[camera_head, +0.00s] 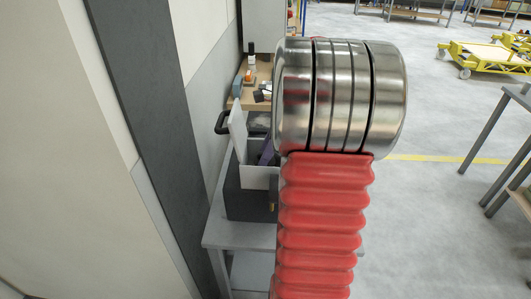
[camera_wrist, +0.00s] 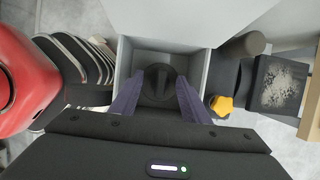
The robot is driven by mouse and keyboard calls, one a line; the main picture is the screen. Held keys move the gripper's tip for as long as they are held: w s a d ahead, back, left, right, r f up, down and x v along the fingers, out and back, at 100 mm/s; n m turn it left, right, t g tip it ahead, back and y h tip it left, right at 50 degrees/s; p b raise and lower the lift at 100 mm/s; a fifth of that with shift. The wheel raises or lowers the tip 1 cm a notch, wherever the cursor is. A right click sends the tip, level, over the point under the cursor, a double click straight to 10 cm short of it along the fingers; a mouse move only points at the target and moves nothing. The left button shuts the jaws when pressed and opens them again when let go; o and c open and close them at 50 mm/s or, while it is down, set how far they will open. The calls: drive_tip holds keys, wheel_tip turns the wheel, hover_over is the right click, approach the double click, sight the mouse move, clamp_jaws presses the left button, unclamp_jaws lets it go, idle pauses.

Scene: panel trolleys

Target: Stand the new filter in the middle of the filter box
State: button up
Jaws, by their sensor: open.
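The filter box (camera_wrist: 165,48) has pale grey walls and is open at the top in the wrist view. In the head view the box (camera_head: 255,178) stands on a grey table, its white lid raised. A dark round piece with a raised ridge (camera_wrist: 158,78), which looks like the new filter, is inside the box near its middle. My gripper (camera_wrist: 159,92) is open, its purple fingers on either side of this piece; contact cannot be told. In the head view, my arm hides much of the box, and only a bit of purple finger shows. The piece's underside is hidden.
Right of the box in the wrist view are a dark cylinder (camera_wrist: 246,45), a yellow knob (camera_wrist: 221,105) and a dark block with a speckled grey face (camera_wrist: 281,82). A wall runs along the left in the head view.

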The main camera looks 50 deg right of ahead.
drive_tip(key=shift+r, duration=0.15)
drive_tip(key=v, duration=1.2)
idle(0.7)
drive_tip(key=f+n, duration=0.2)
drive_tip(key=s+f+n+h, duration=0.1)
drive_tip(key=n, duration=0.2)
drive_tip(key=shift+s+d+f, duration=0.15)
drive_tip(key=shift+f, duration=0.2)
drive_tip(key=s+a+n+t, duration=0.1)
drive_tip(key=s+a+n, duration=0.1)
drive_tip(key=a+n, duration=0.9)
drive_tip(key=s+a+n+t+h, duration=0.1)
drive_tip(key=s+a+n, duration=0.2)
drive_tip(key=a+n, duration=0.9)
drive_tip(key=a, duration=1.4)
drive_tip(key=shift+f+h, duration=0.3)
drive_tip(key=shift+f, duration=0.1)
